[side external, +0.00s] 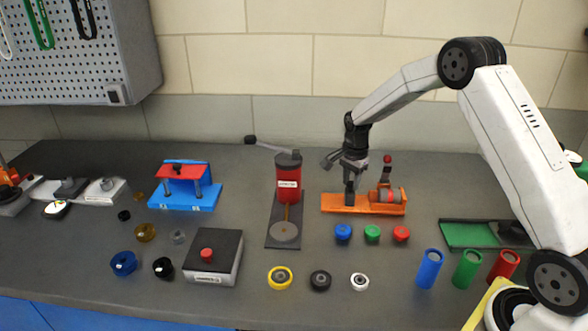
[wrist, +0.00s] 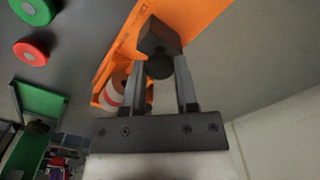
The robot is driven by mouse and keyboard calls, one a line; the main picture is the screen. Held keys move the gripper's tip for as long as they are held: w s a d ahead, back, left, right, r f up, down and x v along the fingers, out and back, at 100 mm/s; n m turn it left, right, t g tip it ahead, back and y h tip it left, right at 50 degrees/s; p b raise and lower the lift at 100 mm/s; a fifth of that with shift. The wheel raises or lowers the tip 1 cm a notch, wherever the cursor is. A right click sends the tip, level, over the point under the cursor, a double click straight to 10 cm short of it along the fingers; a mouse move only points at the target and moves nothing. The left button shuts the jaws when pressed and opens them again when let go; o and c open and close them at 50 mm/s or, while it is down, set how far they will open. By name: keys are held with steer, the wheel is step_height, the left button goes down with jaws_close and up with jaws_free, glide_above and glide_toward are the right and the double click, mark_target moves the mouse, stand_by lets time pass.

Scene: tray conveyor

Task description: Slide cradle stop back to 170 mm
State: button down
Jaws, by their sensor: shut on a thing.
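The orange cradle (side external: 365,205) lies on the bench, with a red and pale cylinder (side external: 388,196) resting at its right part. It also shows as an orange strip in the wrist view (wrist: 206,22). The cradle stop is a dark block (wrist: 158,36) with a round dark knob (wrist: 160,67), on the orange base. My gripper (side external: 350,187) points down over the left part of the cradle. In the wrist view my gripper (wrist: 166,72) has its fingers on both sides of the knob, shut on the stop. Any scale on the cradle is not readable.
A red press (side external: 289,177) with a long lever stands left of the cradle. Blue (side external: 343,232), green (side external: 372,233) and red (side external: 401,234) caps lie in front. Coloured cylinders (side external: 467,269) and a green tray (side external: 465,236) are to the right.

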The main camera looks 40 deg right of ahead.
steer(key=w+a, duration=0.3)
steer(key=shift+c, duration=1.9)
jaws_free()
step_height(320, 180, up, 8)
